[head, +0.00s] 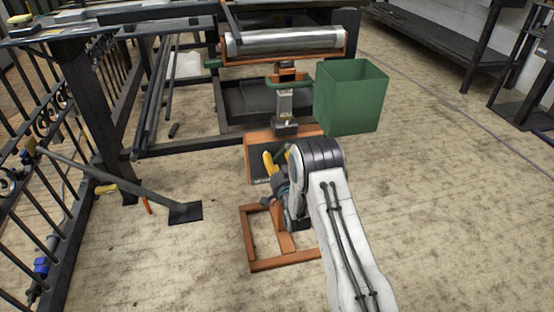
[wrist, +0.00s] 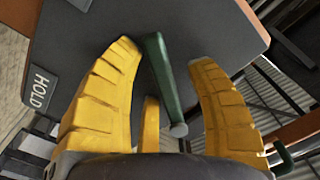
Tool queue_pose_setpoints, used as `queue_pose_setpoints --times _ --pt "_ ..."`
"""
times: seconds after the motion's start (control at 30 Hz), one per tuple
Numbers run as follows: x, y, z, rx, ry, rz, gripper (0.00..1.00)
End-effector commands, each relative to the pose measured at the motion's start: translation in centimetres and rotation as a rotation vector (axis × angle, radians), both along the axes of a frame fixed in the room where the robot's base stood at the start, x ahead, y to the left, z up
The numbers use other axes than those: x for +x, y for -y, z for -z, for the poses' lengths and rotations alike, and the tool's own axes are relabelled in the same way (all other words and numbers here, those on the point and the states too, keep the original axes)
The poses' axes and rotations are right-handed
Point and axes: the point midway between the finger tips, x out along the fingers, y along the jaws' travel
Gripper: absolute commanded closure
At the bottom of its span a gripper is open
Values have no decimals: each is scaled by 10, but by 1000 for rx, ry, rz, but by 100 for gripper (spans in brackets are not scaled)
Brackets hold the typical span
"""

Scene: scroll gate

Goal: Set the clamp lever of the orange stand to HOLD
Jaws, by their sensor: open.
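The orange stand (head: 249,235) is on the floor in the head view, with a dark tilted panel (head: 258,167) at its top. In the wrist view the dark panel (wrist: 190,30) fills the upper picture. A HOLD label (wrist: 40,89) is at its left side. The green clamp lever (wrist: 160,75) stands between the yellow fingers of my gripper (wrist: 166,58), with a grey round end (wrist: 179,130) toward me. The fingers are open on either side of the lever, with a gap visible to the right. A shorter yellow piece (wrist: 151,125) shows between them. In the head view my gripper (head: 273,160) is at the panel, partly hidden by my arm.
Behind the stand is an orange frame with a metal roller (head: 285,41). A green bin (head: 350,97) is right of it. An iron gate section (head: 50,185) and a slanted dark bar (head: 115,180) are at the left.

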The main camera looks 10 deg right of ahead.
Motion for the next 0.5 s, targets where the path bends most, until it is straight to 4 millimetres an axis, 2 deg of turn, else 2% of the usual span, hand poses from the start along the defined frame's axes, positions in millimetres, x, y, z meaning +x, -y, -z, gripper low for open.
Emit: queue_pose_setpoints --times 0.07,0.5 --pt "0 0 0 0 0 0 47" --pt "0 0 0 0 0 0 86"
